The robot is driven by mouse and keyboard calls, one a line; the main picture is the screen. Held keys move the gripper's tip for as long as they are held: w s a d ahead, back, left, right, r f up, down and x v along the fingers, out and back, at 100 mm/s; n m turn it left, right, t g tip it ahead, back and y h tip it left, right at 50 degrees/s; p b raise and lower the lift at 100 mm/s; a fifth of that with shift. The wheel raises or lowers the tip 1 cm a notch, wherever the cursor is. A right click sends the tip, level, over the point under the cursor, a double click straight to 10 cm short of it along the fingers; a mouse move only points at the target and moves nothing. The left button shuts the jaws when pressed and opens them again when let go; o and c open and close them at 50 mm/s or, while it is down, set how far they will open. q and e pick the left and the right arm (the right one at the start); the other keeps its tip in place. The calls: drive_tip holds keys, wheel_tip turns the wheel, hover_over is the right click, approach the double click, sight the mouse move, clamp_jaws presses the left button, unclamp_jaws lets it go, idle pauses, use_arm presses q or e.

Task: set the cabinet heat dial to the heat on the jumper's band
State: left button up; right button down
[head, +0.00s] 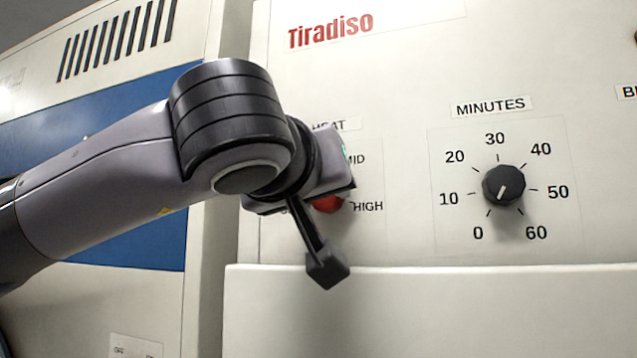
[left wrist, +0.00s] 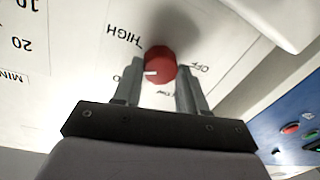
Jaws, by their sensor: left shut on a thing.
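The red heat dial (head: 328,204) is on the cabinet's front panel, mostly hidden by my left arm in the head view. In the left wrist view the red dial (left wrist: 161,62) sits between the fingers of my left gripper (left wrist: 158,66), which is shut on it. The dial's white mark points toward the partly hidden MID label. HIGH (left wrist: 123,36), LOW and OFF labels stand around it, upside down in that view. My right gripper and the jumper with its band are not in view.
To the right is the black minutes dial (head: 503,186), marked 0 to 60, its mark near 0. A panel ledge (head: 430,280) juts out below the dials. A blue panel (left wrist: 290,125) with red and green buttons lies to the side.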

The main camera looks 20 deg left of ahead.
use_arm(q)
drive_tip(key=shift+f+m+t+p, duration=0.15)
drive_tip(key=shift+m+p, duration=0.15)
drive_tip(key=shift+m, duration=1.65)
drive_tip(key=shift+f+m+t+p, duration=0.15)
drive_tip(key=shift+m+p, duration=0.1)
drive_tip(key=shift+m, duration=1.7)
drive_tip(key=o, duration=1.1)
drive_tip(key=shift+r, duration=0.1)
drive_tip(key=shift+c, duration=0.2)
drive_tip(key=shift+s, duration=0.1)
drive_tip(key=s+b, duration=0.2)
drive_tip(key=s, duration=0.5)
drive_tip(key=shift+d, duration=0.15)
